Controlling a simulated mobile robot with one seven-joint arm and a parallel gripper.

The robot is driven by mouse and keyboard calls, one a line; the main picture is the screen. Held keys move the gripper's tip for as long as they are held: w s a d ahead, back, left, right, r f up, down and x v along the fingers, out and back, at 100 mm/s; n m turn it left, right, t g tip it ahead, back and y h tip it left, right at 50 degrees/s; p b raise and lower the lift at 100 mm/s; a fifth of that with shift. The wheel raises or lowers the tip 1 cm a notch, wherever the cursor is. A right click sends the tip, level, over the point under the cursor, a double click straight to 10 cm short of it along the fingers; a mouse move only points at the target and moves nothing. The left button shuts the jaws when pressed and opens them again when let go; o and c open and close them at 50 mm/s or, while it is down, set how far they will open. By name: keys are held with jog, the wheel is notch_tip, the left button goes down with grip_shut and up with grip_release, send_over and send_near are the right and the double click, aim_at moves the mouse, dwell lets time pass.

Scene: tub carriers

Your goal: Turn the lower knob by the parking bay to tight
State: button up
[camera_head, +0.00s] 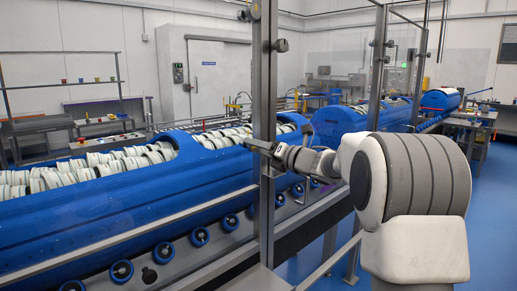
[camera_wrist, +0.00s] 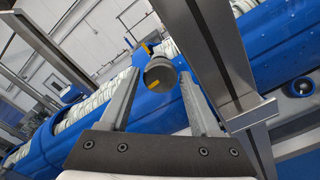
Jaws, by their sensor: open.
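A dark grey round knob (camera_wrist: 159,72) with a yellow mark shows in the wrist view, beside a grey metal post (camera_wrist: 215,60). My gripper (camera_wrist: 160,84) is open, with one finger to the left of the knob and one to the right. A gap shows between the knob and each finger, and I cannot tell how deep the knob lies between them. In the head view my gripper (camera_head: 256,146) is at the middle height of the upright post (camera_head: 265,90); the knob is not clear there. I cannot read any tight mark.
Another knob (camera_head: 281,45) sits higher on the same post. A long blue drum machine (camera_head: 120,215) filled with white rings lies behind the post. A metal rail (camera_head: 330,262) runs low at the right of the post. Blue floor (camera_head: 485,235) is open at the far right.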

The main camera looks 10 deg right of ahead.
grip_shut()
jog(key=shift+m, duration=0.3)
jog(key=shift+r+m+p, duration=0.1)
jog(key=shift+m+p, duration=6.05)
jog(key=shift+m, duration=2.95)
